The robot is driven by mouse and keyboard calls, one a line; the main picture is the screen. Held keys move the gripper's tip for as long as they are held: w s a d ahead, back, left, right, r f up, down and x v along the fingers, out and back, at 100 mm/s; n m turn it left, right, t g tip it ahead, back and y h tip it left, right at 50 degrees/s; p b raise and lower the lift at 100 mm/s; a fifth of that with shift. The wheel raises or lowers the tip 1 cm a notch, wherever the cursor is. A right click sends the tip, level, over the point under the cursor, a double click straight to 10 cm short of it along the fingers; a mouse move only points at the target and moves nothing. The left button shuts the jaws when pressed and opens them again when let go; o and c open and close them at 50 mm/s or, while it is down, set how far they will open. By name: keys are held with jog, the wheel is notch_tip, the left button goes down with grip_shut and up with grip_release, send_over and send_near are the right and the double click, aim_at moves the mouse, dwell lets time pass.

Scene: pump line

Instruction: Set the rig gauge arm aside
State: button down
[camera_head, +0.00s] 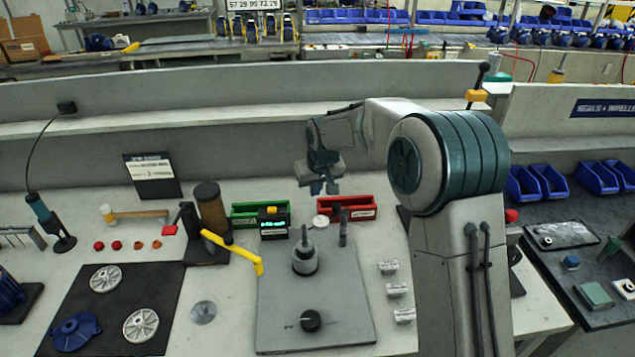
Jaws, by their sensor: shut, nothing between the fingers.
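The rig is a grey plate (330,325) on the bench with a round metal spindle fixture (305,257) and a black knob (310,320) near its front. A dark upright post (343,228) stands at its back right. A small pale round disc (320,221), which looks like the gauge on its arm, is just left of the post. The arm itself is hard to make out. My gripper (324,188) hangs above and behind the disc, pointing down, shut and empty, apart from the rig.
A black display box (274,225) stands at the rig's back left. Green (245,212) and red (360,208) bins lie behind. A press with a yellow lever (232,252) stands left. Small white labelled blocks (397,290) line the right. Bare bench shows left of the plate.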

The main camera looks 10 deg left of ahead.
jog(key=shift+s+d+f+p, duration=0.2)
jog(key=shift+s+f+p, duration=0.2)
jog(key=shift+f, duration=0.45)
jog(key=shift+s+d+f+p, duration=0.15)
jog(key=shift+s+f+p, duration=0.15)
jog(key=shift+f, duration=0.5)
jog(key=shift+s+d+f+p, duration=0.25)
jog(key=shift+f+p, duration=0.2)
jog(key=shift+f, duration=0.4)
